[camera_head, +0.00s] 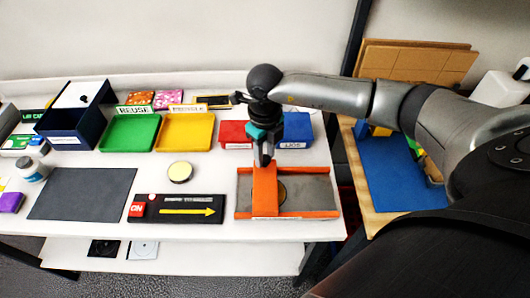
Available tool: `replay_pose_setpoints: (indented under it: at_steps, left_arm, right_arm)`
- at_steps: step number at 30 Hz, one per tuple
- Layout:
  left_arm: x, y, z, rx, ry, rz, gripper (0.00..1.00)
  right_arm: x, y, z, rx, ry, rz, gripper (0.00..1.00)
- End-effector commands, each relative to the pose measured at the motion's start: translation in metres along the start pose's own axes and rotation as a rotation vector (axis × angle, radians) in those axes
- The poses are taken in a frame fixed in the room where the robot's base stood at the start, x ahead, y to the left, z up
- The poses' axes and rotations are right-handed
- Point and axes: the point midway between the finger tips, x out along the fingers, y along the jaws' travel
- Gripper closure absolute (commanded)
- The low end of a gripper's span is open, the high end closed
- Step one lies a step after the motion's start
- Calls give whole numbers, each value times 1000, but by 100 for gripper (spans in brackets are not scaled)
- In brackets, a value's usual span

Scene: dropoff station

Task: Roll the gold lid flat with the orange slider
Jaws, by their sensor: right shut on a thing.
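The orange slider (264,192) stands across the grey plate of an orange-railed roller station (315,191) at the right front of the table. The gold lid (282,191) lies on that plate, partly hidden by the slider's right side. My right gripper (264,162) comes down from above and is shut on the top of the slider. My left gripper is not in view.
A black panel with a yellow arrow (186,212) lies left of the station. A round cream-topped tin (180,172) stands behind it. Green (128,132) and yellow (185,132) trays, a red bin (235,133) and a blue bin (297,130) line the back. A dark mat (80,194) lies left.

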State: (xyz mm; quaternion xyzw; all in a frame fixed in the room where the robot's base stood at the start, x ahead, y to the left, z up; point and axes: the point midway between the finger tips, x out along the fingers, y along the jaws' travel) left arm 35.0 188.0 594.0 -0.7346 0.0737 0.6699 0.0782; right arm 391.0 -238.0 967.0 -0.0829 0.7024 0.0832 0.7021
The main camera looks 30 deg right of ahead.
Motion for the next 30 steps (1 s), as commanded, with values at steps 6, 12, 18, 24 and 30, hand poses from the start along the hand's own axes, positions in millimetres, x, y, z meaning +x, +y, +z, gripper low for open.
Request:
replay_pose_setpoints:
  at_steps: [6,12,18,24,30]
  left_arm:
    - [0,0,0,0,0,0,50]
    - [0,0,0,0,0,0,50]
    - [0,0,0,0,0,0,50]
    - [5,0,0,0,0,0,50]
    - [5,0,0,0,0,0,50]
  right_arm:
    - [-1,0,0,0,-1,0,100]
    - [-1,0,0,0,-1,0,100]
    - [-1,0,0,0,-1,0,100]
    - [0,8,8,-1,-2,1,100]
    - [-1,9,10,0,-3,1,100]
